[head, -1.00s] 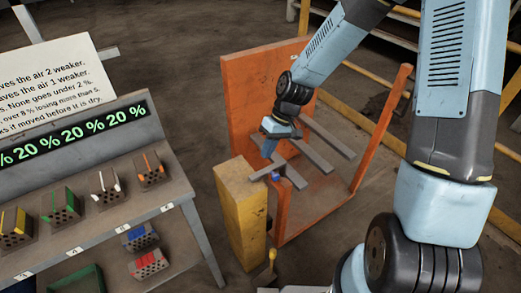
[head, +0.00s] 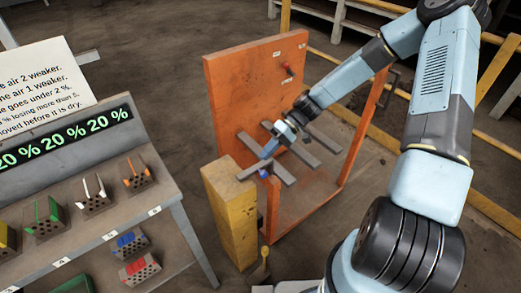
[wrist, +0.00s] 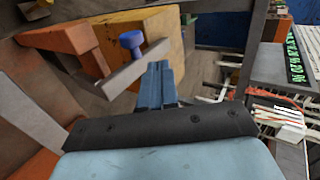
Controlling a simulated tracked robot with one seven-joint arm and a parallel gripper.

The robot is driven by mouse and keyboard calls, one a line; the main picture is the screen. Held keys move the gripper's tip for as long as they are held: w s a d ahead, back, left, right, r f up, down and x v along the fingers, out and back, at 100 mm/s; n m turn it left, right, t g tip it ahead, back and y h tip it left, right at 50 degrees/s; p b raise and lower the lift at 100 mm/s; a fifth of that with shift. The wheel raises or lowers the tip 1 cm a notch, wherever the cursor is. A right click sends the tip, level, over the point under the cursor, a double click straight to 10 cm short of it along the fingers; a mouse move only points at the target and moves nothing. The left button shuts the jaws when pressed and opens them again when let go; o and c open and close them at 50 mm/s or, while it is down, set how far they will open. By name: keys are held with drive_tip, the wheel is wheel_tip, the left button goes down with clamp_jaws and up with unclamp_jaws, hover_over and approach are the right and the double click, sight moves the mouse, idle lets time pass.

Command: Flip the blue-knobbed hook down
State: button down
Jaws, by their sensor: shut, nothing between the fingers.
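The blue knob (head: 264,173) sits at the end of a short grey flat bar, the hook (head: 250,170), which lies across the front of the orange frame (head: 222,95) and reaches toward the yellow post (head: 232,215). In the wrist view the blue knob (wrist: 131,40) stands on the grey bar (wrist: 132,66), left of my fingertips (wrist: 158,66). The fingers are close to the bar's end; I cannot tell whether they touch it.
Longer grey bars (head: 322,140) run back from the frame's front. A red knob (head: 289,69) is on the orange panel. A bench (head: 187,235) with small block holders (head: 138,178) and a percent display (head: 75,138) stands at left. Yellow rails are behind.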

sight(261, 169)
drive_tip(key=f, duration=0.1)
drive_tip(key=g+y, duration=0.1)
drive_tip(key=d+f+y, duration=0.1)
drive_tip(key=shift+w+f, duration=0.3)
drive_tip(key=shift+f, duration=0.05)
drive_tip(key=shift+w+d+f, duration=0.1)
drive_tip(key=shift+d+f, duration=0.05)
drive_tip(key=shift+f, duration=0.6)
drive_tip(key=shift+d+f, duration=0.1)
drive_tip(key=shift+f, duration=0.15)
wheel_tip(261, 169, up, 5)
drive_tip(key=shift+w+f, duration=0.15)
drive_tip(key=f+v, duration=0.1)
drive_tip(key=v, duration=0.8)
drive_tip(key=shift+w+d, duration=0.35)
drive_tip(key=shift+w, duration=0.05)
drive_tip(key=shift+r, duration=0.15)
